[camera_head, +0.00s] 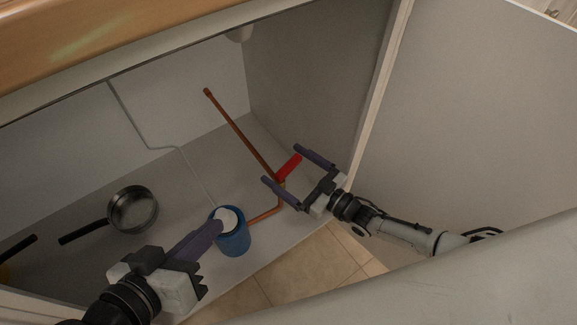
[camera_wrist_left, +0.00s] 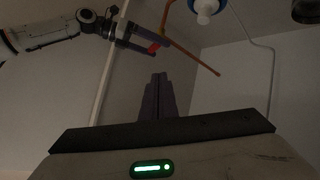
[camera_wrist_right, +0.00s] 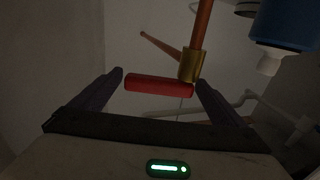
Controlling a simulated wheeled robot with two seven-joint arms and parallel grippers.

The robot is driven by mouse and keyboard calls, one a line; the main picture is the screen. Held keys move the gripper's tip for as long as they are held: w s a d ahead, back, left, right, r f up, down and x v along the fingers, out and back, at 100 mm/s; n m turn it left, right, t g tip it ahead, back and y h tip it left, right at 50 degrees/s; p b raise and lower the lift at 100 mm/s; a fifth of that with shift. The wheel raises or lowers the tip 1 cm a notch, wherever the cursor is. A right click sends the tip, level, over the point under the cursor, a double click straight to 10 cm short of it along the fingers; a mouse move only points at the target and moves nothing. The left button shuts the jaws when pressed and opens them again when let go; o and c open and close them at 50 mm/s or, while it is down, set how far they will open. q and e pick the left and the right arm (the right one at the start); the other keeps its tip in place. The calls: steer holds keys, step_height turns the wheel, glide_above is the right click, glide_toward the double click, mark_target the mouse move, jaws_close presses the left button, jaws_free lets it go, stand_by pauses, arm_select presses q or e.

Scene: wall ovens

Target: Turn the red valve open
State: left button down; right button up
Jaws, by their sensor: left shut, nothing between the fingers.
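The red valve handle (camera_head: 289,167) sits on a copper pipe (camera_head: 240,132) inside the open cabinet. In the right wrist view the red valve handle (camera_wrist_right: 159,85) lies crosswise beside a brass fitting (camera_wrist_right: 192,66). My right gripper (camera_head: 298,164) is open, with one finger on each side of the handle; the right wrist view shows a gap at the handle's left end. I cannot tell whether the right finger touches the fitting. My left gripper (camera_head: 203,233) is shut and empty, near the blue container. Its closed fingers also show in the left wrist view (camera_wrist_left: 156,97).
A blue container (camera_head: 232,238) with a white top stands by the lower pipe. A pan (camera_head: 132,210) lies on the cabinet floor at the left. A thin grey pipe (camera_head: 180,150) runs down the back. The open cabinet door (camera_head: 470,110) is at the right.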

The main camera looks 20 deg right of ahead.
mark_target(288, 165)
steer(key=shift+r, duration=0.2)
step_height(288, 165, up, 8)
steer(key=p, duration=0.6)
steer(key=shift+r, duration=0.8)
arm_select(q)
steer(key=s+a+f+g+y, duration=0.1)
steer(key=a+f+g+y, duration=0.1)
steer(key=f, duration=0.3)
steer(key=shift+a+y, duration=0.4)
steer(key=shift+a, duration=0.4)
